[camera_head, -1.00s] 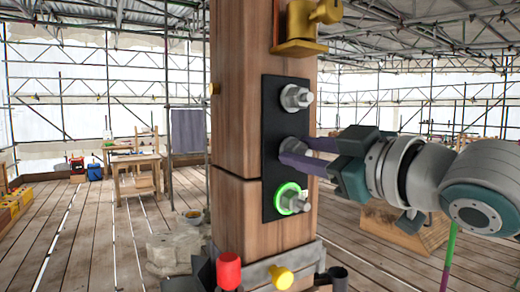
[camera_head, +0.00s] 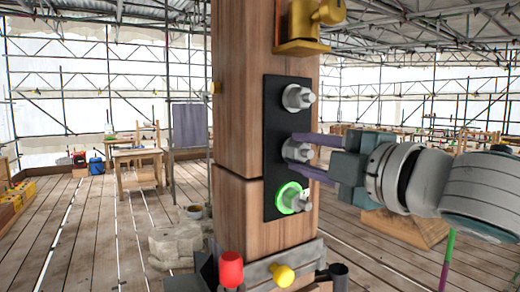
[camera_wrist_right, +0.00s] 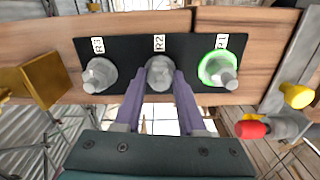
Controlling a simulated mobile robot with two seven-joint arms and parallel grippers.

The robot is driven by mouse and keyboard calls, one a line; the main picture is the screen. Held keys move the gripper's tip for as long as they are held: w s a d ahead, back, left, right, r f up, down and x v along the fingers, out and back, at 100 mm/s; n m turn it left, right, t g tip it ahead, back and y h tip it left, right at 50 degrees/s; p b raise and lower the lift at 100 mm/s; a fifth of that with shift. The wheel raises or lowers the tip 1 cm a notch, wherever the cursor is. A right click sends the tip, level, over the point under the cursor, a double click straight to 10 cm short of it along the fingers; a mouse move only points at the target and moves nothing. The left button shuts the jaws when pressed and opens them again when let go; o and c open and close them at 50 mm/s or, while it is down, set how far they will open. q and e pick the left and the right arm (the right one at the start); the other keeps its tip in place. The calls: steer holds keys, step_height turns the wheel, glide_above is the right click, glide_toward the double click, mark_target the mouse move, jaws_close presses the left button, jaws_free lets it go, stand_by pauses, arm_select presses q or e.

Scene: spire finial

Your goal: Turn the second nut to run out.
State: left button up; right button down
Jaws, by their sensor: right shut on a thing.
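A black plate (camera_head: 272,150) on the wooden post carries three grey nuts on studs, one above another. The middle nut (camera_head: 297,151) is marked R2 in the right wrist view (camera_wrist_right: 159,72). My right gripper (camera_head: 304,154) reaches it from the right, one purple finger above and one below, shut on the nut. In the wrist view its fingers (camera_wrist_right: 160,90) flank the nut. The top nut (camera_head: 298,97), R3, and the bottom nut (camera_head: 293,197), R1, are free of the gripper. A bright green ring surrounds R1. My left gripper is not in view.
The wooden post (camera_head: 236,110) stands close in front. A yellow bracket (camera_head: 300,45) sits above the plate. Below are a grey collar (camera_head: 258,272), a red knob (camera_head: 231,268) and a yellow knob (camera_head: 283,275). Open plank floor and work tables lie behind.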

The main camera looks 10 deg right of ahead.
steer(key=shift+d+f+n+p, duration=0.1)
steer(key=shift+n+p, duration=0.2)
steer(key=shift+n, duration=1.7)
steer(key=c, duration=0.5)
jaws_free()
